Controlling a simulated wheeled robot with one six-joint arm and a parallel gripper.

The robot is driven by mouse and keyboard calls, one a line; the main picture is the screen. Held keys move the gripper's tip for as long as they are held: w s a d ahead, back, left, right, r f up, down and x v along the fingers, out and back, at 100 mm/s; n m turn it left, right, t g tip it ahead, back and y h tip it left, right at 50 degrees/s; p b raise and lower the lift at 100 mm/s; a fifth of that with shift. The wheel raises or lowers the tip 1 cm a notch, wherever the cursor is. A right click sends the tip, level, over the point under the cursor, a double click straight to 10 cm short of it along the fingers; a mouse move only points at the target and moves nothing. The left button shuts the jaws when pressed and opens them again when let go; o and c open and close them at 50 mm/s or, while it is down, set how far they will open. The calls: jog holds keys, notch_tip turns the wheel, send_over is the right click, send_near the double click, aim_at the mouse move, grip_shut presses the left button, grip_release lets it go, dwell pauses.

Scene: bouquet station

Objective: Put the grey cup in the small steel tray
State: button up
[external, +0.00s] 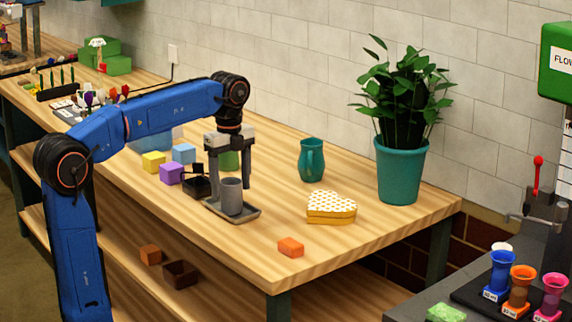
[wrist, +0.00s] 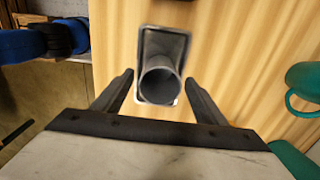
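The grey cup (external: 232,196) stands upright in the small steel tray (external: 248,214) on the wooden table. In the wrist view the cup (wrist: 159,86) is at the near end of the tray (wrist: 165,45), its open mouth facing the camera. My gripper (external: 230,186) is above and around the cup in the external view. In the wrist view its two fingers (wrist: 158,82) are spread, one on each side of the cup, with gaps between them and it. The gripper is open and holds nothing.
A teal mug (external: 312,160), a heart-shaped box (external: 331,207) and an orange block (external: 291,247) stand to the right of the tray. A purple block (external: 172,173) and a black box (external: 196,186) are close on its left. A potted plant (external: 401,170) stands by the wall.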

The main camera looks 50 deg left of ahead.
notch_tip(320, 180, up, 12)
jog(key=shift+r, duration=0.15)
dwell(0.7)
